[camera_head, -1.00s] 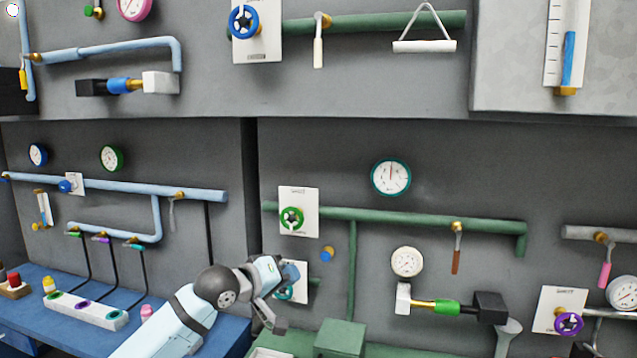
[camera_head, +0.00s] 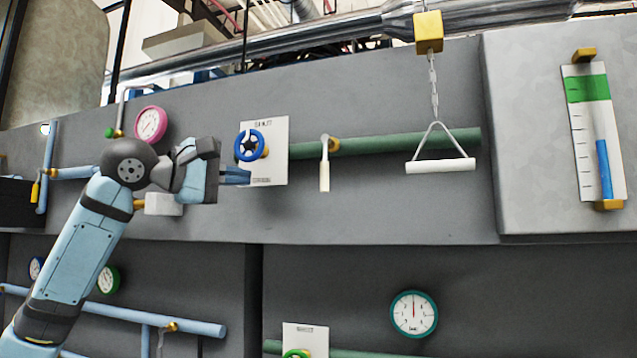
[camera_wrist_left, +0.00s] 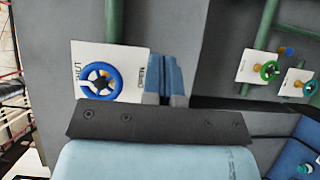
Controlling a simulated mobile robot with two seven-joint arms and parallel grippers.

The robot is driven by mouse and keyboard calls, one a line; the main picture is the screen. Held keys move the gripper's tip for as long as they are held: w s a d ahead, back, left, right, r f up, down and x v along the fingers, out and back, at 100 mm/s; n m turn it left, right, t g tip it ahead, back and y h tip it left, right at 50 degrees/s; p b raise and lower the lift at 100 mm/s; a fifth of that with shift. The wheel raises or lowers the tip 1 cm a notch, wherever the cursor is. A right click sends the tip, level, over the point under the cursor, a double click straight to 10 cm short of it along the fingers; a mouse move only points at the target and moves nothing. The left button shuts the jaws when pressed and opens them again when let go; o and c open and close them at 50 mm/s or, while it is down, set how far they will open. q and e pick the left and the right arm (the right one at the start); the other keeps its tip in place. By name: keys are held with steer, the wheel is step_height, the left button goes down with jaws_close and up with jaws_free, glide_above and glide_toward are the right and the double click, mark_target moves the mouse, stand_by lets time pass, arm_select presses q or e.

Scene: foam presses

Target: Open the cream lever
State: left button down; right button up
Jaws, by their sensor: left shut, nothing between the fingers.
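The cream lever (camera_head: 324,168) hangs straight down from a brass fitting on the upper green pipe (camera_head: 400,142), right of the blue handwheel (camera_head: 250,146). My left gripper (camera_head: 246,176) is raised in front of the upper wall, pointing right, by the lower left part of the handwheel's white plate (camera_head: 272,170). It is shut and empty, left of the lever and apart from it. The left wrist view shows the shut fingers (camera_wrist_left: 167,80) beside the blue wheel (camera_wrist_left: 99,80); I cannot make out the lever there. My right gripper is out of view.
A white pull handle (camera_head: 440,166) hangs on a chain right of the lever. A gauge panel (camera_head: 592,135) stands out at the far right. A pink gauge (camera_head: 150,124) is behind my arm. The wall between the lever and the pull handle is clear.

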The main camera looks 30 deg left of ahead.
mark_target(325, 166)
arm_select(q)
steer(key=shift+s+a+r, duration=0.15)
steer(key=shift+s+r, duration=0.4)
steer(key=shift+r, duration=0.05)
steer(key=s+d+p+x, duration=0.1)
steer(key=d+p+x, duration=0.2)
steer(key=x, duration=0.9)
steer(key=shift+w+p, duration=0.35)
steer(key=shift+p, duration=0.35)
steer(key=shift+w, duration=0.1)
